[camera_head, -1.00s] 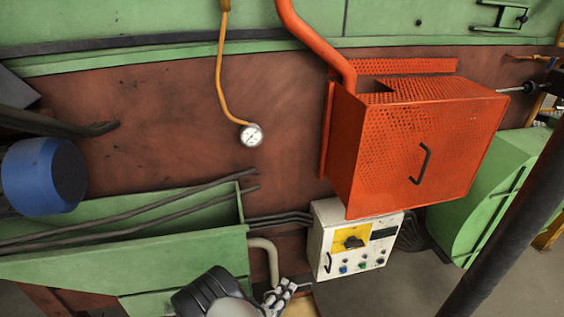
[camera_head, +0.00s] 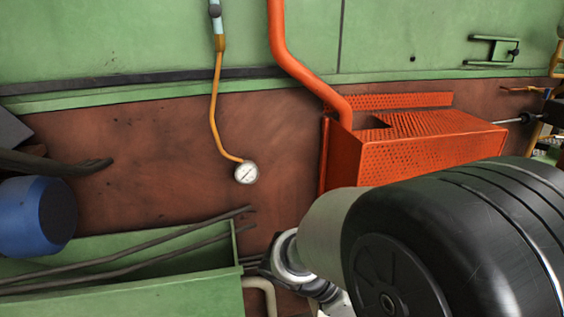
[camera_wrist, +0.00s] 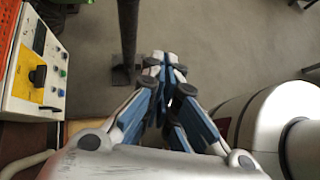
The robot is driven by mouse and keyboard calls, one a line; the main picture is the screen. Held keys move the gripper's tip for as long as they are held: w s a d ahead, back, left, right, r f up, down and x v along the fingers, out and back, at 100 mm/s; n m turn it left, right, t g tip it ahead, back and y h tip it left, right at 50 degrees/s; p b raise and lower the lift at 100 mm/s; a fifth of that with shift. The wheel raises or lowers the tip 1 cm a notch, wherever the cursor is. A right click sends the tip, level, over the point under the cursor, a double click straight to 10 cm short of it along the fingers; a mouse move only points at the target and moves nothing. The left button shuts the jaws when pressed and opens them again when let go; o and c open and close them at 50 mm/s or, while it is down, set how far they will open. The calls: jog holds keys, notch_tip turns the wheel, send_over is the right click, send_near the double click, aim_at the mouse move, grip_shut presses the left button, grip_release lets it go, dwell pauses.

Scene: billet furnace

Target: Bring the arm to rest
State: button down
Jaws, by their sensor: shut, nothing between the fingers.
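My gripper (camera_wrist: 165,72) shows in the wrist view, with its blue and white fingers brought together at the tips and nothing held. It points down over the grey floor (camera_wrist: 200,40). In the head view my arm fills the lower right, and the gripper itself cannot be made out there.
In the head view an orange perforated guard (camera_head: 420,145) stands partly behind my arm. A gauge (camera_head: 246,172) hangs on the brown wall, with a green trough (camera_head: 120,280) below. In the wrist view a white control box (camera_wrist: 35,70) is at left, beside a dark post (camera_wrist: 128,35).

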jog(key=s+a+r+m+t+y, duration=0.2)
jog(key=s+r+m+y, duration=0.2)
jog(key=m, duration=0.5)
jog(key=s+a+r+m+t+y, duration=0.3)
jog(key=s+m+y, duration=0.3)
jog(key=s+m, duration=0.2)
jog(key=shift+s+a+r+m, duration=0.3)
jog(key=shift+s+r+m, duration=0.15)
jog(key=shift+r, duration=0.2)
jog(key=c, duration=2.4)
grip_release()
